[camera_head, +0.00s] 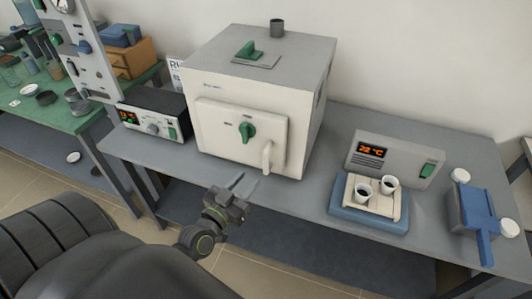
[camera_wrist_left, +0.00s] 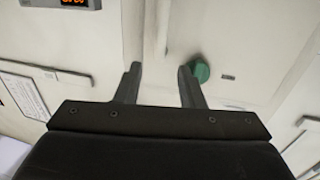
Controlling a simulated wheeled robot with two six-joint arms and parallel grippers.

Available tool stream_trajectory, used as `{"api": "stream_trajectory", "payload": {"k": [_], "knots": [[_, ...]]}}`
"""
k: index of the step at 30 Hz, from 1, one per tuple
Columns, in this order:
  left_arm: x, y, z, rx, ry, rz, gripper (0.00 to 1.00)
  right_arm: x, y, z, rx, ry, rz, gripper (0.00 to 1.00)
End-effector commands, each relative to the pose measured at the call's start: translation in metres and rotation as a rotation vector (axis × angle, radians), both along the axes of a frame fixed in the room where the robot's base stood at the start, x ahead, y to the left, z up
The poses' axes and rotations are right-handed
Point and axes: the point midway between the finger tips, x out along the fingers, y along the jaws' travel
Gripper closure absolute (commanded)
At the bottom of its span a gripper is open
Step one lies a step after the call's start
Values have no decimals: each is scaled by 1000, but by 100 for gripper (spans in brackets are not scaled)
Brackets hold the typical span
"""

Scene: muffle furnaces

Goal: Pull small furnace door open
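The small furnace (camera_head: 255,85) is a cream box with a grey top, standing on the grey bench. Its door (camera_head: 222,128) is closed, with a green knob (camera_head: 247,131) in the middle and a pale upright handle (camera_head: 267,157) at the lower right. My left gripper (camera_head: 246,184) is open and empty, in front of and below the door, apart from the handle in the head view. In the left wrist view, its fingers (camera_wrist_left: 159,70) are spread, with a green knob (camera_wrist_left: 201,72) just beyond the right finger. My right gripper is not in view.
A dark control box (camera_head: 155,118) with a display stands left of the furnace. To the right are a grey unit reading 22 °C (camera_head: 395,158), a blue tray (camera_head: 368,220) with two cups, and a blue device (camera_head: 475,210). The bench front (camera_head: 300,195) is clear.

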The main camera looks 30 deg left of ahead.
Motion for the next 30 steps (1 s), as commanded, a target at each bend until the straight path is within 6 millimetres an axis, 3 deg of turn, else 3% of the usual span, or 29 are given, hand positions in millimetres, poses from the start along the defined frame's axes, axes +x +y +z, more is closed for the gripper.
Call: {"api": "stream_trajectory", "payload": {"k": [3,15,21,30], "knots": [[23,1,4,1,-2,0,64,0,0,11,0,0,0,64],[90,3,0,1,0,0,64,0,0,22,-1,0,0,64],[106,4,0,1,0,0,64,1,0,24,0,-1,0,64],[108,4,-1,2,1,0,64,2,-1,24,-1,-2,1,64]]}}
